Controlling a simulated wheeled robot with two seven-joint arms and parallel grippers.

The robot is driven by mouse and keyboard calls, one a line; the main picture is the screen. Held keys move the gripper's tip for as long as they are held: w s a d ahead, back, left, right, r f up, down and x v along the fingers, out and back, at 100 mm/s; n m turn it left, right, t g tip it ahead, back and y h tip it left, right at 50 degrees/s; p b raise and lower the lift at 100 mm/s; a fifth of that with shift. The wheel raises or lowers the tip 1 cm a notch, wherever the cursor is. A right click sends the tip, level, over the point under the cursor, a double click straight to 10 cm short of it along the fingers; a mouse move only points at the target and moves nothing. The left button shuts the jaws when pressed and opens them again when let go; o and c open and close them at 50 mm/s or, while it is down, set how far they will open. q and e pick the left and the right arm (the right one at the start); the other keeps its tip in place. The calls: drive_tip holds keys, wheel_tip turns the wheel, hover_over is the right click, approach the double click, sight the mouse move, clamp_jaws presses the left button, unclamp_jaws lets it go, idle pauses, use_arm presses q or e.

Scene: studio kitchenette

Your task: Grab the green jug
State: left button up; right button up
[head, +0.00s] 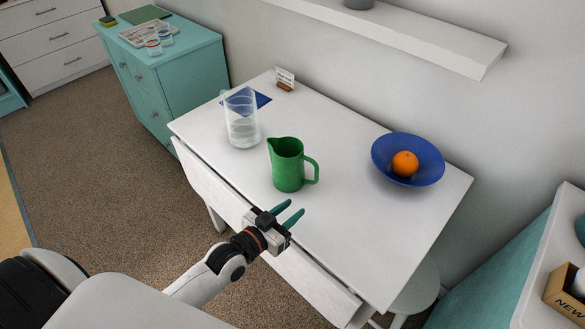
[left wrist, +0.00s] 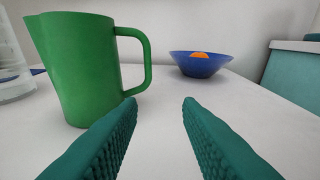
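The green jug (head: 287,166) stands upright on the white table (head: 330,240), its handle to the right. In the left wrist view the jug (left wrist: 82,70) is at the left, its handle near the middle. My left gripper (head: 291,214) is at the table's front edge, just in front of the jug. Its two teal fingers (left wrist: 160,108) are apart with nothing between them, and they do not visibly hold the jug. My right gripper is not in either view.
A clear glass pitcher (head: 242,122) stands left of the jug, near a blue sheet (head: 262,99). A blue bowl (head: 428,173) with an orange (head: 405,163) is at the right. A small card stand (head: 285,80) is at the back. The table's front right is clear.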

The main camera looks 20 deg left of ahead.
sight(317, 170)
use_arm(q)
drive_tip(key=shift+w+a+r+t, duration=0.5)
drive_tip(key=shift+w+a+t, duration=0.2)
drive_tip(key=shift+a+t, duration=0.15)
drive_tip(key=shift+w+a+r+t, duration=0.1)
drive_tip(key=shift+w+r+t, duration=0.05)
drive_tip(key=shift+w+t, duration=0.1)
drive_tip(key=x, duration=0.6)
drive_tip(key=shift+w+p, duration=0.25)
drive_tip(key=shift+p, duration=0.05)
drive_tip(key=x, duration=0.4)
drive_tip(key=shift+d+r+p, duration=0.15)
drive_tip(key=shift+d+p, duration=0.25)
drive_tip(key=shift+w+d, duration=0.15)
drive_tip(key=shift+w, duration=0.35)
drive_tip(key=shift+s, duration=0.1)
clamp_jaws()
